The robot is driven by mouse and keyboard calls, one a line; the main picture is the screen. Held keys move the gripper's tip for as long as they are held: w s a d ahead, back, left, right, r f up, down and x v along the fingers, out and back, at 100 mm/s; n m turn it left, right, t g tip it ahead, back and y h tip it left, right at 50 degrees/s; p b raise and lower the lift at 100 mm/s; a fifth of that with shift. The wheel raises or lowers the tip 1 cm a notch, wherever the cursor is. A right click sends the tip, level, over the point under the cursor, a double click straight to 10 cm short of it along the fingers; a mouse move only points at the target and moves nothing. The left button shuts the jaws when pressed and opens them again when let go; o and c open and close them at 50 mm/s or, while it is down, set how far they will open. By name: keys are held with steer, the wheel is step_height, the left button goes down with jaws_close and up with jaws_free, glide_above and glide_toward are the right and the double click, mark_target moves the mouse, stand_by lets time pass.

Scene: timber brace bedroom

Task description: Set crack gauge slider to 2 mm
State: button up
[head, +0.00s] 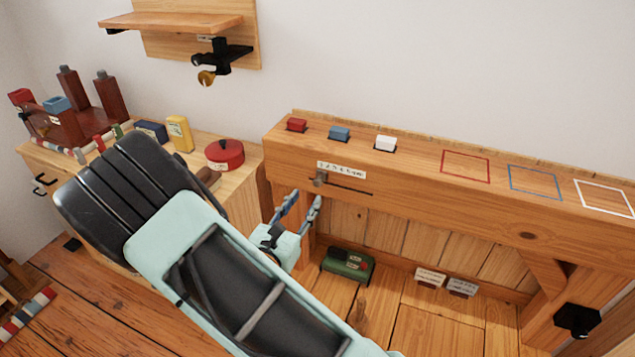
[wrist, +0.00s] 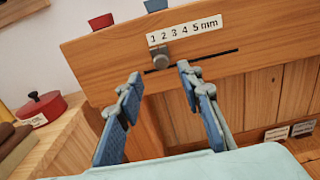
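The crack gauge is set in the front face of the wooden beam, with a white scale label (wrist: 185,30) reading 1 to 5 mm above a dark slot (wrist: 215,58). Its grey slider knob (wrist: 161,56) sits near the low end, below the 1 and 2 marks; the exact reading cannot be told. The knob also shows in the head view (head: 319,180). My gripper (wrist: 158,74) is open and empty, its blue-padded fingers pointing at the beam. In the wrist view the knob appears between and just beyond the fingertips, with no clear contact. In the head view my gripper (head: 304,199) is just below the knob.
Red (head: 297,125), blue (head: 339,134) and white (head: 385,144) blocks sit on the beam top. A red pot (head: 225,154) stands on the side cabinet to the left. A green box (head: 348,264) lies below the beam. The beam face right of the slot is clear.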

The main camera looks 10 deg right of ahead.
mark_target(317, 183)
steer(key=x, duration=0.8)
steer(key=shift+w+d, duration=0.25)
jaws_close()
